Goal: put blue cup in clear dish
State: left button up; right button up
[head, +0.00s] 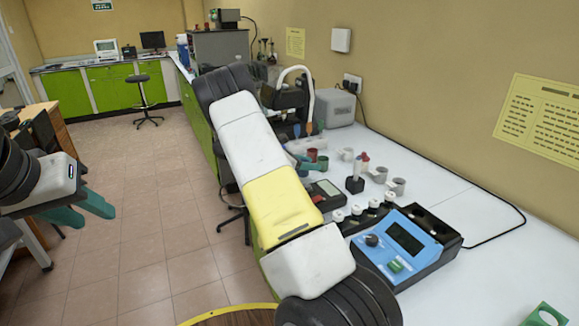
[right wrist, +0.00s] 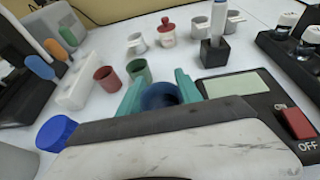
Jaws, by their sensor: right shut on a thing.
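The blue cup (right wrist: 158,97) is dark blue and sits between the teal fingers of my right gripper (right wrist: 160,88), which is shut on it, in the right wrist view. In the head view my own right arm hides most of that gripper and the cup. My left gripper (head: 82,208) is at the left of the head view, over the floor and away from the bench. Its teal fingers are apart, with nothing seen between them. I cannot make out the clear dish for sure in either view.
A red cup (right wrist: 107,79) and a green cup (right wrist: 139,71) stand just beyond the right gripper. A black device with a screen (right wrist: 231,86) lies to its right. A holder with coloured-handled tools (right wrist: 75,90) and a bright blue cap (right wrist: 57,132) are to its left.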

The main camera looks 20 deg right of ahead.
aim_at(309, 180)
jog(key=shift+w+d, duration=0.2)
jog(key=shift+d, duration=0.05)
jog(key=shift+w+d+f, duration=0.15)
jog(key=shift+f, duration=1.65)
jog(key=o, duration=1.4)
jog(key=shift+f, duration=0.15)
jog(key=shift+c, duration=0.2)
